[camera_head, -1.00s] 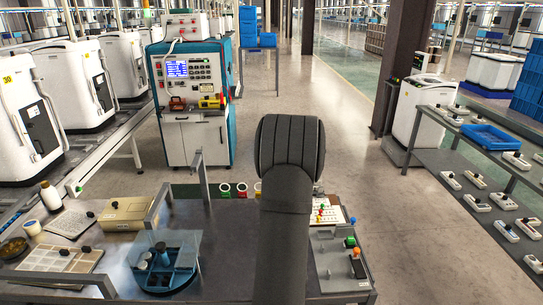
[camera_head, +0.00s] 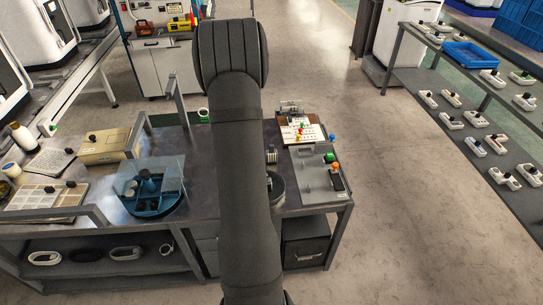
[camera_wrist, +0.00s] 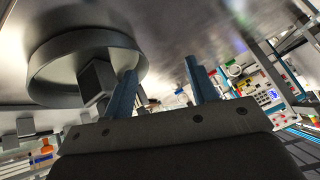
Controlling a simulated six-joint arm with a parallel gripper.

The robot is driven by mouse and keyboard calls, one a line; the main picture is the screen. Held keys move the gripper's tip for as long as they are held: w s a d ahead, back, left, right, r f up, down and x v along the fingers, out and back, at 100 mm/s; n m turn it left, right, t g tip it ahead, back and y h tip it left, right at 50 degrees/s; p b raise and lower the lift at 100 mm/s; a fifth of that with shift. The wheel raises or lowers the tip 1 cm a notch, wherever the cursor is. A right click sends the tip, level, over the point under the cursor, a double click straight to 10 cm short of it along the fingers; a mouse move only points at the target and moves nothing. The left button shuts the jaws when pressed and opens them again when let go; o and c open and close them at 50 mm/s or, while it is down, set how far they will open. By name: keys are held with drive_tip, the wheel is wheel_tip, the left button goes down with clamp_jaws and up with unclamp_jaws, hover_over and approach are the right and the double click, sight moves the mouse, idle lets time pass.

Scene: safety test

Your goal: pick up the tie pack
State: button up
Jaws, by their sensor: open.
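I cannot make out a thing that is clearly the tie pack in either view. My gripper (camera_wrist: 160,82) shows in the wrist view as two blue fingers standing apart, with nothing visible between them. In the head view my arm hides the gripper and the middle of the workbench (camera_head: 222,145). A round grey rimmed dish (camera_wrist: 50,62) is just left of the fingers in the wrist view, with a dark block (camera_wrist: 97,82) by its rim, partly behind the left finger.
A blue round tray with dividers (camera_head: 150,205) and a beige box (camera_head: 103,150) are on the bench's left. A grey panel with coloured knobs (camera_head: 318,178) is at its right end. Rings, including a white one (camera_head: 45,258), lie on the lower shelf.

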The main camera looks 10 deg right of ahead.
drive_tip(key=w+m, duration=0.1)
drive_tip(key=w, duration=0.1)
drive_tip(key=w+d+m+g, duration=0.1)
drive_tip(key=w, duration=0.1)
drive_tip(key=w+d+r+m+g+h, duration=0.1)
drive_tip(key=w, duration=0.1)
drive_tip(key=shift+w+d+r, duration=0.1)
drive_tip(key=shift+w+d, duration=0.15)
drive_tip(key=w+d+r+m+g+h, duration=0.2)
drive_tip(key=w+d+r+m+g, duration=0.5)
drive_tip(key=r+m, duration=0.5)
drive_tip(key=shift+n+t, duration=0.5)
drive_tip(key=d+f, duration=0.1)
drive_tip(key=f, duration=0.2)
drive_tip(key=w+d+f, duration=0.1)
drive_tip(key=f, duration=0.6)
drive_tip(key=shift+w+d+f, duration=0.2)
drive_tip(key=shift+d+f, duration=0.15)
drive_tip(key=shift+d, duration=0.05)
drive_tip(key=shift+w+d+f, duration=0.1)
drive_tip(key=shift+w+f, duration=0.05)
drive_tip(key=shift+f, duration=1.25)
drive_tip(key=shift+w+d+f, duration=0.1)
drive_tip(key=shift+f, duration=1.25)
drive_tip(key=c, duration=1.1)
drive_tip(key=shift+r, duration=0.1)
